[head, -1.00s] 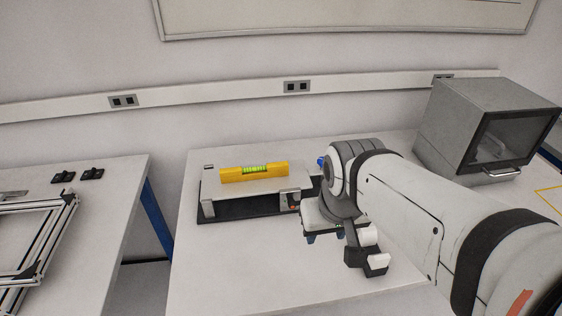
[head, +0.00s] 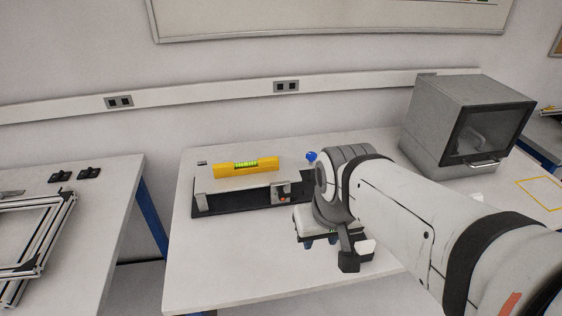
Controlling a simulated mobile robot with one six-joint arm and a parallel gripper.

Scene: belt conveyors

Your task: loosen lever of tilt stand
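The tilt stand (head: 237,201) sits on the middle table, with a dark base and a light top plate. A yellow spirit level (head: 237,167) lies on the plate. At the stand's front right is a small grey bracket with a red-orange spot (head: 282,198); I cannot tell whether this is the lever. A blue knob (head: 311,156) shows behind my wrist, at the stand's right end. My gripper (head: 320,242) is to the right and in front of the stand, apart from it. Its blue fingertips point down, spread apart with nothing seen between them. My arm hides part of the area behind it.
A grey box with a dark glass door (head: 468,120) stands at the table's back right. The table's front left (head: 215,265) is clear. A gap separates the tables.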

